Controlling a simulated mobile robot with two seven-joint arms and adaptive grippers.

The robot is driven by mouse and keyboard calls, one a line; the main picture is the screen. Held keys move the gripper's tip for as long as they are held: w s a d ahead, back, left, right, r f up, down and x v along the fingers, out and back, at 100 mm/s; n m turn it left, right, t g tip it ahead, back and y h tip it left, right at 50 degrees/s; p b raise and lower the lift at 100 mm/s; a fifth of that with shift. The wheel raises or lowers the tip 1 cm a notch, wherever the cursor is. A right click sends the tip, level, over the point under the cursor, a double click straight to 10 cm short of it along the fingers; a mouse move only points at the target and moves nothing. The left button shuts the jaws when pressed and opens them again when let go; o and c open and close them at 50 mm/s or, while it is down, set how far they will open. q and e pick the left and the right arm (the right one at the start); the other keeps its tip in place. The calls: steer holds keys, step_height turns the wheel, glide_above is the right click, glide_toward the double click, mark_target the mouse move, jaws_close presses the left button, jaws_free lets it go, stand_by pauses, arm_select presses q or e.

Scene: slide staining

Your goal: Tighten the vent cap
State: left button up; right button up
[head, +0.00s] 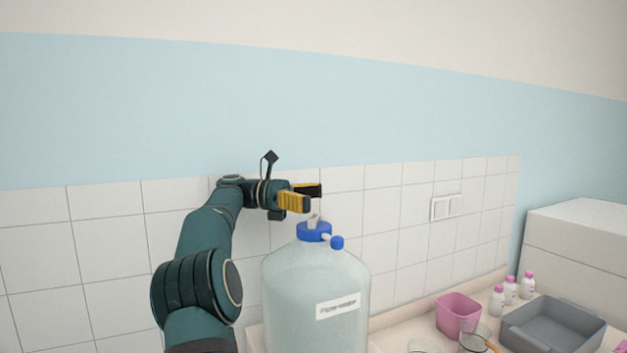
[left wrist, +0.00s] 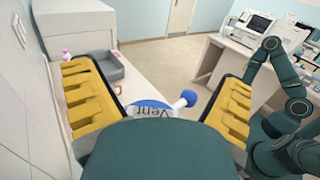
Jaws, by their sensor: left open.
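The vent cap (head: 313,220) is a small pale grey piece standing on the blue lid (head: 314,232) of a large translucent carboy (head: 315,295). In the left wrist view, the vent cap (left wrist: 152,112) shows "Vent" lettering, and my gripper's body hides part of it. My left gripper (head: 314,197) is open and empty, just above the vent cap in the head view. In the left wrist view, its yellow-padded fingers (left wrist: 157,76) are spread wide to either side of the cap, with no visible contact. My right gripper cannot be made out.
A blue knob (head: 337,242) sticks out beside the lid. A tiled wall (head: 365,230) stands behind. To the right are a pink bin (head: 458,315), small bottles (head: 510,291) and a grey tray (head: 553,329). My right arm (left wrist: 283,85) shows at the left wrist view's right.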

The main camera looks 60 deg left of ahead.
mark_target(314, 217)
arm_select(q)
steer(key=shift+r, duration=2.7)
